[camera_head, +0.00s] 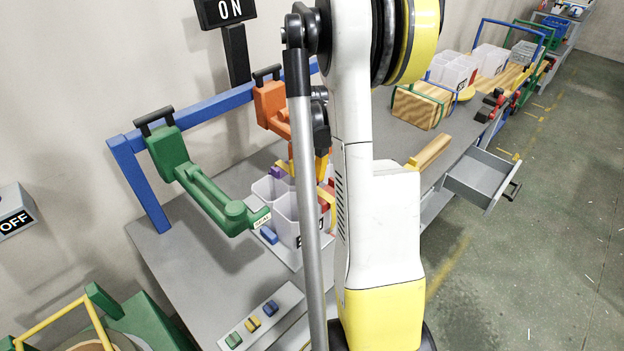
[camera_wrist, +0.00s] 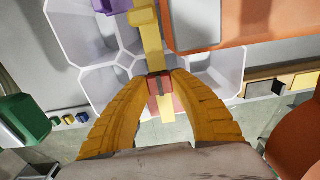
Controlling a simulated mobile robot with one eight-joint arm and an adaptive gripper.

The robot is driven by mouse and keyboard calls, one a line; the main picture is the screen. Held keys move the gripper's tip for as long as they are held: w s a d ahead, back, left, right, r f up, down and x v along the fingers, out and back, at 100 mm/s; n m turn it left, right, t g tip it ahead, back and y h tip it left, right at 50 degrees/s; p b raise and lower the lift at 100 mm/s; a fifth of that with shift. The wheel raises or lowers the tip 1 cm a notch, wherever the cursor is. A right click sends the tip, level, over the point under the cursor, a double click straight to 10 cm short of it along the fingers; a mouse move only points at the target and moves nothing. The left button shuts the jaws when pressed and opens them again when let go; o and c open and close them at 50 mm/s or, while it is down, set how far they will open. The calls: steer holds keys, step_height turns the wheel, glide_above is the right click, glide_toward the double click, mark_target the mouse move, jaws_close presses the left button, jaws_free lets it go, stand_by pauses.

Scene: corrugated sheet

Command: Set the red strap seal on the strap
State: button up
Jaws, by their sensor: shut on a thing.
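My gripper (camera_wrist: 160,78) has its two curved yellow fingers closed on a small red block, the red strap seal (camera_wrist: 154,90). A yellow strip (camera_wrist: 151,35) runs up and down in line with the seal and shows above and below it. I cannot tell whether the seal touches the strip or is only in front of it. Lighter red shows below the seal. In the head view, my arm hides much of the gripper; a yellow part (camera_head: 322,167) of it shows above the white bins.
White hexagonal bins (camera_wrist: 82,38) lie behind the seal. A grey strip with small green, yellow and blue blocks (camera_head: 254,323) lies at the front. A strapped wooden box (camera_head: 420,108) stands farther right.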

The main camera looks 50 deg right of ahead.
stand_by(0.8)
steer(key=o, duration=1.4)
